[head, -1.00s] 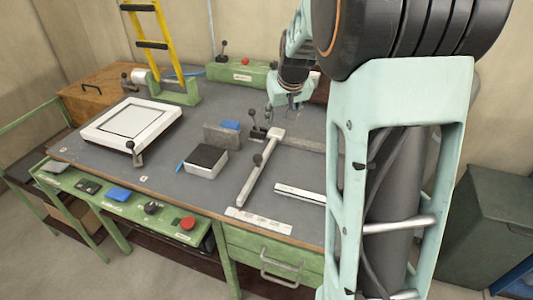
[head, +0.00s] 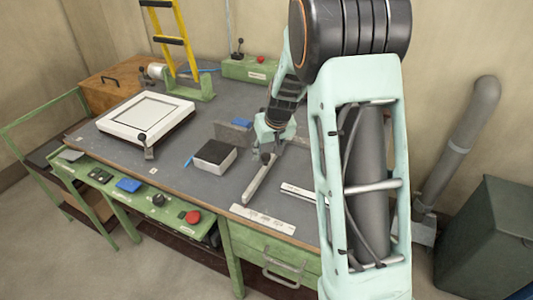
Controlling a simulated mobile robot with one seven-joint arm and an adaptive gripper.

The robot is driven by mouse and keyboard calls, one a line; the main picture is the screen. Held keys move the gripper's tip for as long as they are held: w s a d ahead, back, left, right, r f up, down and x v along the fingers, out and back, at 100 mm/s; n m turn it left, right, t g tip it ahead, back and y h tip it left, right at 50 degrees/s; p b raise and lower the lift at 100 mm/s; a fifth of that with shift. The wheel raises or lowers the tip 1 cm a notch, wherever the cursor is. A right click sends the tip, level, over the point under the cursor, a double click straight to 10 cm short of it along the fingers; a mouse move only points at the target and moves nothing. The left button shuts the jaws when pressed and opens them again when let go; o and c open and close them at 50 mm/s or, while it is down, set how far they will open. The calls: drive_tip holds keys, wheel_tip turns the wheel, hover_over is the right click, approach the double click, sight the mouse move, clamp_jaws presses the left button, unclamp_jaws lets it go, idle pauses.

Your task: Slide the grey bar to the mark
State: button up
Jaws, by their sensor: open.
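A long light-grey bar (head: 257,186) lies on the bench top, running from near the front edge back to beneath my gripper. A dark knob stands by its far part, partly covered by my gripper. My gripper (head: 266,156) is open, pointing down just over the bar's far end; I cannot tell whether it touches anything. Its fingers are small and partly hidden. A white strip with small markings (head: 262,219) lies at the front edge, near the bar's near end. I cannot make out which marking is the mark.
A black-topped white box (head: 215,155) stands left of the bar, a grey block (head: 233,134) behind it. A white framed plate (head: 146,118) lies farther left. A pale strip (head: 300,192) lies to the right, partly behind my arm.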

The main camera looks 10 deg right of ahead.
drive_tip(key=shift+x, duration=1.05)
drive_tip(key=shift+c, duration=0.7)
clamp_jaws()
